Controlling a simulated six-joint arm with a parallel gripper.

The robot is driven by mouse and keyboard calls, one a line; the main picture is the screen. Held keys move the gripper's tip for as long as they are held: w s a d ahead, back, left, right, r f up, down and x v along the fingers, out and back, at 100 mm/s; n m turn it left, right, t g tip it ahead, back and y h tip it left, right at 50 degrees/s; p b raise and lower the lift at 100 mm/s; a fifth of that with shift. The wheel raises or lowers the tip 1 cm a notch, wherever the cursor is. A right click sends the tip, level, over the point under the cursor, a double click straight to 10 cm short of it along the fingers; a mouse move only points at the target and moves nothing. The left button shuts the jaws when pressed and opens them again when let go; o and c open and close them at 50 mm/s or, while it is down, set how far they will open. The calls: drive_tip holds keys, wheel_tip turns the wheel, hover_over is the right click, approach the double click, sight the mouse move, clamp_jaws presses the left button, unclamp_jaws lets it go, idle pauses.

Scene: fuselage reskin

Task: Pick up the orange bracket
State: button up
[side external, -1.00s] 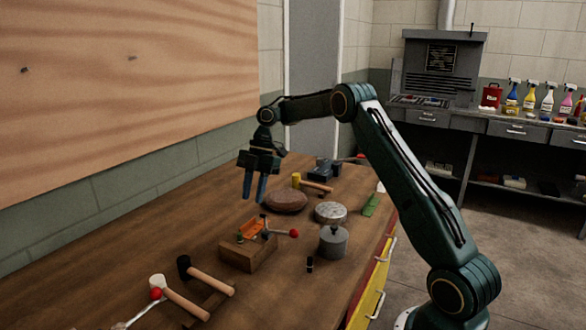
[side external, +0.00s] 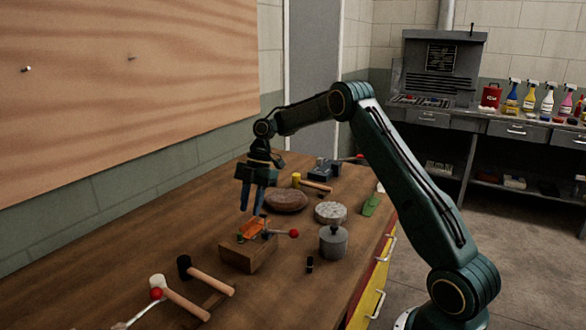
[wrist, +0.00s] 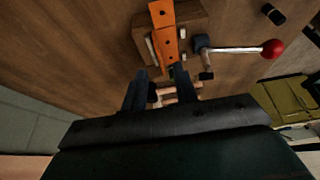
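The orange bracket (side external: 252,228) sits on top of a wooden block (side external: 246,256) on the workbench, beside a small clamp with a red ball handle. In the wrist view the bracket (wrist: 166,32) is at the top centre, an orange strip with dark holes. My gripper (side external: 252,212) hangs just above the bracket, with its blue fingers pointing down. In the wrist view its two fingers (wrist: 160,76) are apart, with a gap between them, and the bracket lies ahead of the tips. Nothing is held.
The red-handled clamp (wrist: 240,49) stands close beside the bracket. Several mallets, including a black-headed one (side external: 205,275), lie at the front left. Bare bench (side external: 130,235) is at left.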

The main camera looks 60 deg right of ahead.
sight(252, 228)
drive_tip(key=shift+x, duration=2.05)
clamp_jaws()
